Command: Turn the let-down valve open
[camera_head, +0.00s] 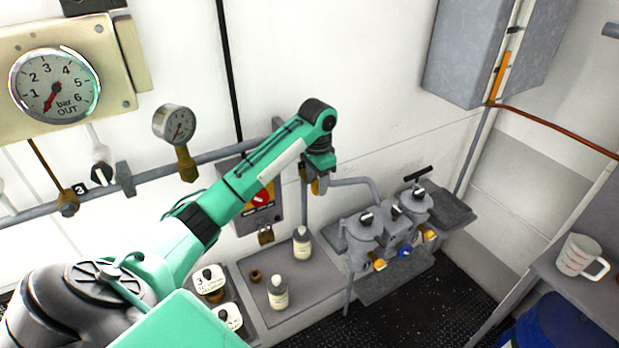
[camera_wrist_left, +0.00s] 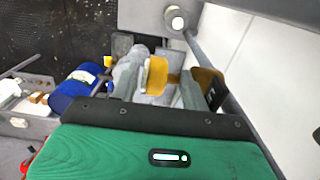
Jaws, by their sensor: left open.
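My left gripper (camera_head: 318,184) hangs by the wall pipe, left of the grey filter unit. In the left wrist view my gripper (camera_wrist_left: 158,88) is open, its two grey fingers apart. A yellow valve handle (camera_wrist_left: 155,76) shows between them, with another yellow part (camera_wrist_left: 208,82) beyond the right finger. I cannot tell whether a finger touches the handle. In the head view only a bit of yellow shows at the gripper; the valve body is mostly hidden. No label confirms it as the let-down valve. My right gripper is not in view.
The grey filter unit (camera_head: 385,228) with several knobs stands close right of the gripper. A red-yellow switch (camera_head: 260,198) and a padlock (camera_head: 265,235) are behind my arm. Bottles (camera_head: 278,292) stand on a ledge below. A mug (camera_head: 582,257) sits at right.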

